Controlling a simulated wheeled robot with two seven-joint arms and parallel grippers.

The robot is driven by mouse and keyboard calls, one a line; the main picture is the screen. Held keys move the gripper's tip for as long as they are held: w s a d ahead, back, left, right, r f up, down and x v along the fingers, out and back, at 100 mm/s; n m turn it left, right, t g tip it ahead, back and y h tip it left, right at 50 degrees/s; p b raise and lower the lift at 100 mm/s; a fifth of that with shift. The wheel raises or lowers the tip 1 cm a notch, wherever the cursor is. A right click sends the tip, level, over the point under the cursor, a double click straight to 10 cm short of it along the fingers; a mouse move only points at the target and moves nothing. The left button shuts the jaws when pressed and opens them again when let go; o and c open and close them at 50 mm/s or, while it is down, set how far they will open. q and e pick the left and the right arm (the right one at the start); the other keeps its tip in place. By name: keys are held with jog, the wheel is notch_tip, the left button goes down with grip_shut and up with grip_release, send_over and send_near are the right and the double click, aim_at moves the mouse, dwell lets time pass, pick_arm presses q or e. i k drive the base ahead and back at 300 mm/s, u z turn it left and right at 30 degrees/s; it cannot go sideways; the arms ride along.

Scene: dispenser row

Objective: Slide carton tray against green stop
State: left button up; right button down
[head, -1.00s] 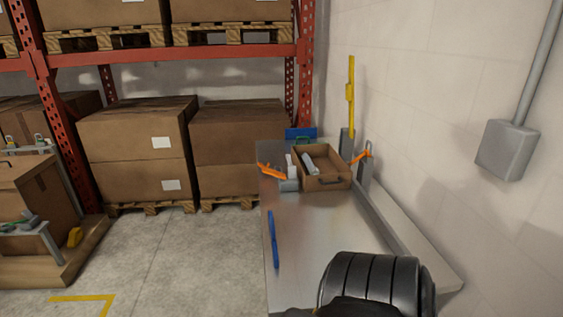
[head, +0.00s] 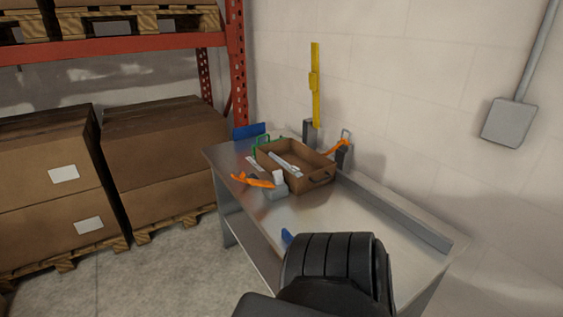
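The carton tray (head: 309,186) is a brown open box with a dark handle on its near end. It stands at the far end of a metal table, with a pale grey elongated item (head: 285,166) inside. A green piece (head: 263,142), seemingly the green stop, shows just behind the tray's far end. It is partly hidden, and I cannot tell whether the tray touches it.
The wall is on the right; cartons (head: 165,160) stand left.

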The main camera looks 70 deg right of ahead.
aim_at(294, 163)
jog(key=z, duration=0.7)
jog(key=i, duration=1)
jog(key=z, duration=1.1)
jog(key=i, duration=0.25)
jog(key=z, duration=0.1)
